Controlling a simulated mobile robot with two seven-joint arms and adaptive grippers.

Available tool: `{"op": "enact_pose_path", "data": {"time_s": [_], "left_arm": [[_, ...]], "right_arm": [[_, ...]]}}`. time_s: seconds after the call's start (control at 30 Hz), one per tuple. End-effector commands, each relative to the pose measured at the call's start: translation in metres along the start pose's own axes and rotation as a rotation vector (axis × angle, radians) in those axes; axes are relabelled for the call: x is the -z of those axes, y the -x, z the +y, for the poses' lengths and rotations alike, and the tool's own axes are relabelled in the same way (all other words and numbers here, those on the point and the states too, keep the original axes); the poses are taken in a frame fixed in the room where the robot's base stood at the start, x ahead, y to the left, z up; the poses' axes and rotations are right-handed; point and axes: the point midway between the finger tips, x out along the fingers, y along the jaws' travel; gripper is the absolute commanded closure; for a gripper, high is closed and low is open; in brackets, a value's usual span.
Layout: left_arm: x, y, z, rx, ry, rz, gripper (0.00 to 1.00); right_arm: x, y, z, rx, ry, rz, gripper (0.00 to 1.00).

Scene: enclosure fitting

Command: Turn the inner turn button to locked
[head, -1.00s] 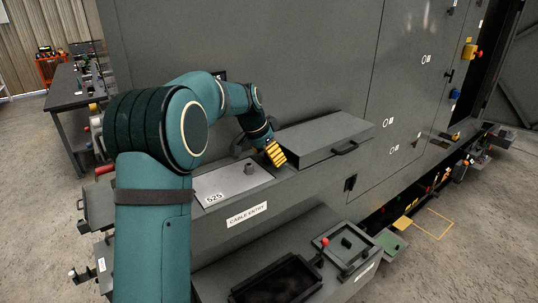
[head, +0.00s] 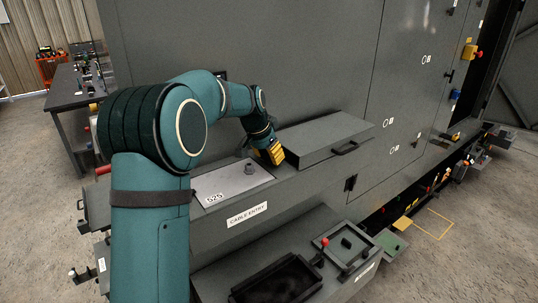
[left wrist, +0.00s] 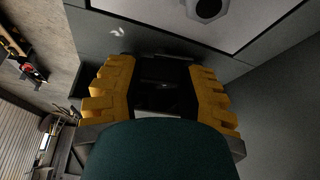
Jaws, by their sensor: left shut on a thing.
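My left gripper (head: 270,155) is at the right end of a grey plate (head: 222,184) marked 525, beside a closed dark box. In the left wrist view its two yellow toothed fingers (left wrist: 161,95) stand on either side of a dark piece (left wrist: 160,72), and the gripper is shut on it. This piece appears to be the inner turn button, but it is mostly hidden between the fingers and its setting cannot be read. A grey round knob (head: 249,168) stands on the plate, apart from the fingers; it also shows in the left wrist view (left wrist: 208,8). My right gripper is not in view.
The dark box (head: 318,135) with a handle (head: 345,148) is close to the gripper's right. A tall dark cabinet wall (head: 290,60) rises behind. Below are a ledge labelled CABLE ENTRY (head: 247,214) and an open black tray (head: 277,284).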

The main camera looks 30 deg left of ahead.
Motion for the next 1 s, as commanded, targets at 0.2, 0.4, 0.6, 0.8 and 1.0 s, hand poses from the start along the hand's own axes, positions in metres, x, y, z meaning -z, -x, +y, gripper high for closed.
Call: {"op": "enact_pose_path", "data": {"time_s": [0.2,0.4,0.6,0.8,1.0], "left_arm": [[-0.0012,-0.0014,0.0013,0.075,0.180,-0.005,0.95],[-0.0012,-0.0020,0.0017,0.148,0.354,-0.006,0.95],[-0.0012,-0.0024,0.0019,0.221,0.529,-0.007,0.95],[-0.0010,-0.0026,0.0018,0.294,0.705,-0.007,0.95],[-0.0016,-0.0027,0.0012,0.364,0.870,-0.009,0.95]], "right_arm": [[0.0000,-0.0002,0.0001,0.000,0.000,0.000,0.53],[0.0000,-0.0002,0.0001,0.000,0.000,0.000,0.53],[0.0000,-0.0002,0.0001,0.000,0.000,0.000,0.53],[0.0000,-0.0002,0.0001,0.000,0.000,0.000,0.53],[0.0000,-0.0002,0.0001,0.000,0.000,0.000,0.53]]}}
